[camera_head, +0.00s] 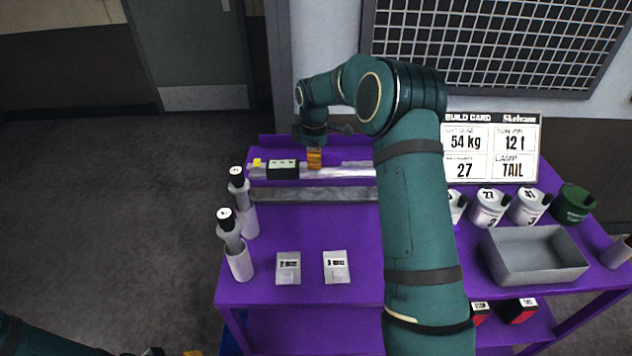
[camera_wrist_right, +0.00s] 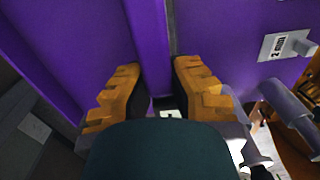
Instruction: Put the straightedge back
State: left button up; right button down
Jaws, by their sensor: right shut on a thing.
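My right gripper (camera_head: 314,158) reaches down over the back of the purple table, its orange fingers at a long pale metal bar that looks like the straightedge (camera_head: 345,171). In the right wrist view its two fingers (camera_wrist_right: 161,92) stand on either side of a narrow purple-looking strip, which seems to be the bar reflecting the table. The bar lies along the back edge, and my right arm hides its right end. A darker grey bar (camera_head: 315,194) lies parallel in front of it. My left gripper (camera_head: 172,353) shows only as orange bits cut off at the bottom edge.
A black box (camera_head: 283,169) stands left of the right gripper. Grey bottles (camera_head: 240,258) stand at the left edge, and two small labelled plates (camera_head: 337,267) lie in front. A grey bin (camera_head: 535,255), several pots (camera_head: 490,207) and a build card (camera_head: 492,150) are on the right.

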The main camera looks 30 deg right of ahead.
aim_at(314, 173)
notch_tip(314, 173, down, 7)
jog(key=shift+w+r, duration=0.1)
jog(key=shift+r, duration=0.05)
dwell(0.4)
jog(key=c, duration=1.1)
grip_release()
jog(key=shift+o, duration=0.2)
notch_tip(314, 173, up, 12)
jog(key=shift+r+p, duration=0.1)
jog(key=shift+p, duration=0.2)
